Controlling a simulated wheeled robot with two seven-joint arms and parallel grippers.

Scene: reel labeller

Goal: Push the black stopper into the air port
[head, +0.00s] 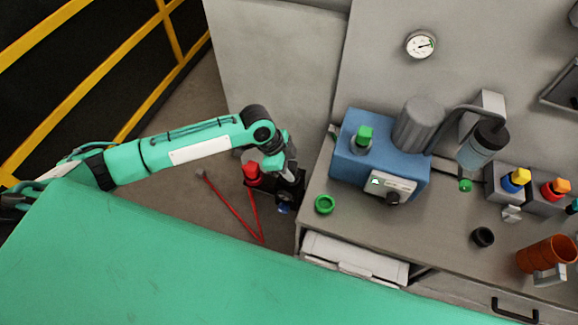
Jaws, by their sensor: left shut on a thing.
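My left gripper (284,196) hangs off the left end of the grey worktop (410,230), fingers down. It is shut on a small dark blue thing (283,208), partly hidden by the fingers. A short black round piece (482,237), which looks like the black stopper, stands on the worktop at the right, far from this gripper. I cannot pick out the air port for sure. A blue machine box (375,160) with a green knob (365,133) on top stands at the back of the worktop. My right gripper is not in view.
A green ring (324,205) lies near the worktop's left end. An orange cup (547,254) and coloured-knob blocks (508,184) stand at the right. A red-topped thing (252,173) is beside my gripper. A gauge (420,44) is on the back panel. The worktop's middle front is clear.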

